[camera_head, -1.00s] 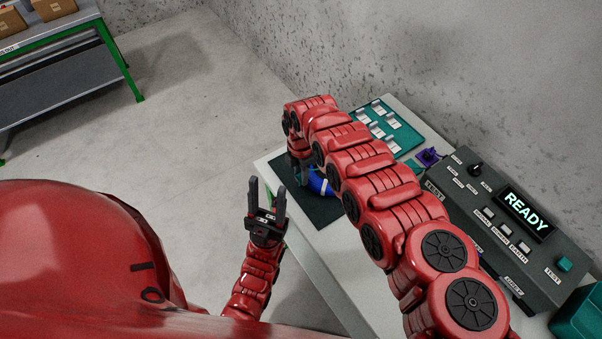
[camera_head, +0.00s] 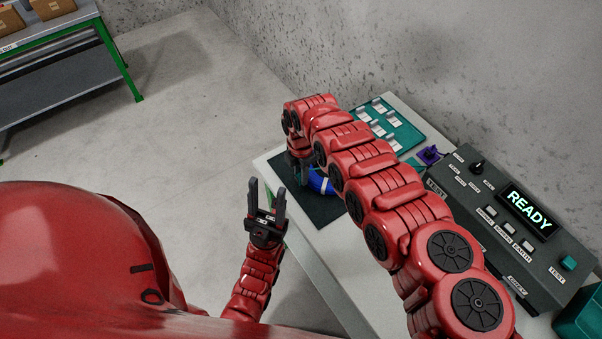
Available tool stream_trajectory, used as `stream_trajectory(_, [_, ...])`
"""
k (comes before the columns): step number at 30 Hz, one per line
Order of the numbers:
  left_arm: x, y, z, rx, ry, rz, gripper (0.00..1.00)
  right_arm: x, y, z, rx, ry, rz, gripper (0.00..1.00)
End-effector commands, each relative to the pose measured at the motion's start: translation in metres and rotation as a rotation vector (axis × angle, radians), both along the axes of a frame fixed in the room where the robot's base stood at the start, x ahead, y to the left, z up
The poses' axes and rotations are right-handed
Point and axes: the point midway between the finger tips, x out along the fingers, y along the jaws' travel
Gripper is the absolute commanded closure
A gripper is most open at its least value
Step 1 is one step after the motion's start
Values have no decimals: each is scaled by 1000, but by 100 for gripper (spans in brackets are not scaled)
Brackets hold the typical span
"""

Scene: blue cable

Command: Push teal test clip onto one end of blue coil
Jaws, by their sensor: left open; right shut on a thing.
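The blue coil (camera_head: 318,180) lies on a dark mat (camera_head: 318,212) on the table, mostly hidden behind my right arm. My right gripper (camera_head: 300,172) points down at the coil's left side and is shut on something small. A trace of teal shows at its fingers, but the arm hides most of it, so I cannot tell whether it touches a coil end. My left gripper (camera_head: 266,197) is open and empty, fingers up, off the table's left edge.
A grey tester (camera_head: 500,225) reading READY stands at the right of the table. A teal card (camera_head: 392,125) with white labels and a small purple item (camera_head: 429,154) lie at the back. A green-framed bench (camera_head: 70,70) stands far left. The floor at left is clear.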

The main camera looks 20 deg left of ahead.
Motion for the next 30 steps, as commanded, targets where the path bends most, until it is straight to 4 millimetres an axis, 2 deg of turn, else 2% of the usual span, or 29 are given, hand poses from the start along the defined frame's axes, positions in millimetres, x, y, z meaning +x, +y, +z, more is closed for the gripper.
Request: stream_trajectory(30, [0,0,-7,0,0,0,50,0,0,-3,0,0,0,100])
